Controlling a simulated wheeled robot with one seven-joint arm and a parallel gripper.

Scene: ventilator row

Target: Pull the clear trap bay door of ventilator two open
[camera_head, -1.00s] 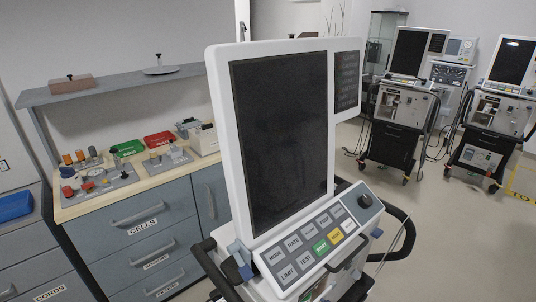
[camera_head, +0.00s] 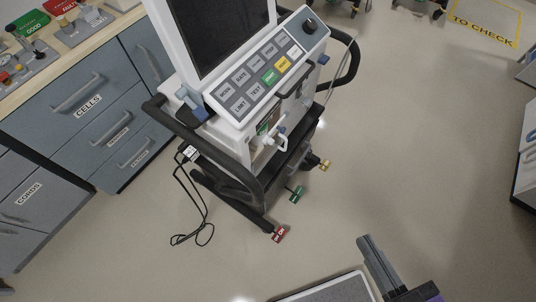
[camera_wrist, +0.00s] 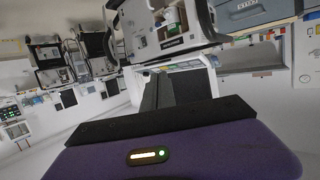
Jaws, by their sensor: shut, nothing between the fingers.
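A ventilator (camera_head: 235,105) on a black wheeled cart stands just ahead in the head view, its screen cut off by the top edge. My gripper (camera_head: 368,241) is at the lower right, shut and empty, well apart from the ventilator. In the wrist view, the dark fingers (camera_wrist: 167,82) are together. Beyond them at the top is a pale machine front with a bay holding a green part (camera_wrist: 170,20).
A black handle rail (camera_head: 205,140) surrounds the cart. Coloured tags (camera_head: 279,234) sit at its casters, and a black cable (camera_head: 190,205) lies on the floor. Grey drawers (camera_head: 75,100) stand left. The floor right of the cart is clear. A yellow marked area (camera_head: 487,20) is far right.

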